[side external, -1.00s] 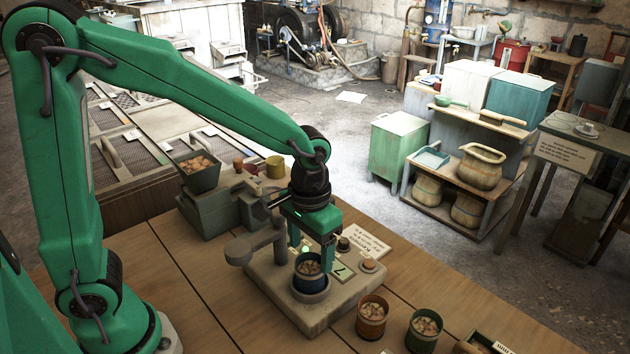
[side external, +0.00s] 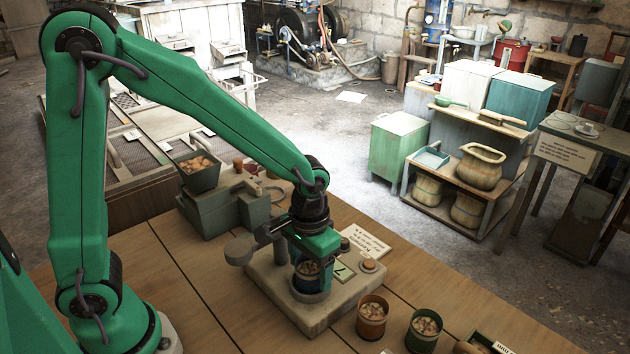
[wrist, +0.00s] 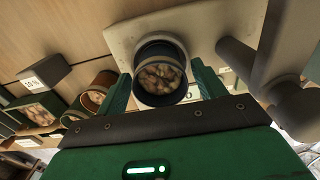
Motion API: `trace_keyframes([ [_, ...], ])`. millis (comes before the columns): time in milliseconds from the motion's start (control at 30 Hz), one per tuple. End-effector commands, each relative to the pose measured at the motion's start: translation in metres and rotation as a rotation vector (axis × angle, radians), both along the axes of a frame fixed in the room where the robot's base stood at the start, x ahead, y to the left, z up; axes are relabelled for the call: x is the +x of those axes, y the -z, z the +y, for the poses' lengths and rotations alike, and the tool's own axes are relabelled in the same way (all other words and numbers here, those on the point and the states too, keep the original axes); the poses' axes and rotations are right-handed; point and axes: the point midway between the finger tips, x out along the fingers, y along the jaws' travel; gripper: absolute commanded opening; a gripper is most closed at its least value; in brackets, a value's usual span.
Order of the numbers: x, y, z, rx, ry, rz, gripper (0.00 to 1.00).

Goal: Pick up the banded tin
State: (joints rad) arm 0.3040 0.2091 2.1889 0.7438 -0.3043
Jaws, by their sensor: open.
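A dark blue tin (side external: 307,284) full of small brownish pieces stands upright in the round seat of the pale fixture (side external: 300,311). It also shows in the wrist view (wrist: 163,96), with a dark rim. My gripper (side external: 311,268) is low over this tin, pointing down. In the wrist view its open fingers (wrist: 162,84) lie on either side of the tin, seemingly with small gaps. An orange-brown tin (side external: 372,317) and a green tin (side external: 424,331), both filled, stand apart to the right.
The fixture's grey post and arm (side external: 243,250) stand close left of my gripper. A small numbered card (side external: 345,270) and a knob (side external: 370,265) are on its right. A scale-like box with a filled hopper (side external: 196,170) stands behind. The front-left tabletop is clear.

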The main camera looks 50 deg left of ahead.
Motion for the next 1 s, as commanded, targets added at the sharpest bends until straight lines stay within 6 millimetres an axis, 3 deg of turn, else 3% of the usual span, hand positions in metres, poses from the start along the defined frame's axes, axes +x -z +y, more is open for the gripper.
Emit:
trace_keyframes([
  [67, 0.0, 0.0, 0.0, 0.0, 0.0, 0.0, 0.68],
  [300, 0.0, 0.0, 0.0, 0.0, 0.0, 0.0, 0.2],
  [367, 0.0, 0.0, 0.0, 0.0, 0.0, -0.001, 0.14],
  [767, 0.001, -0.006, 0.0, -0.001, 0.0, -0.002, 0.14],
  [1000, 0.001, -0.03, 0.0, -0.001, 0.0, -0.004, 0.14],
])
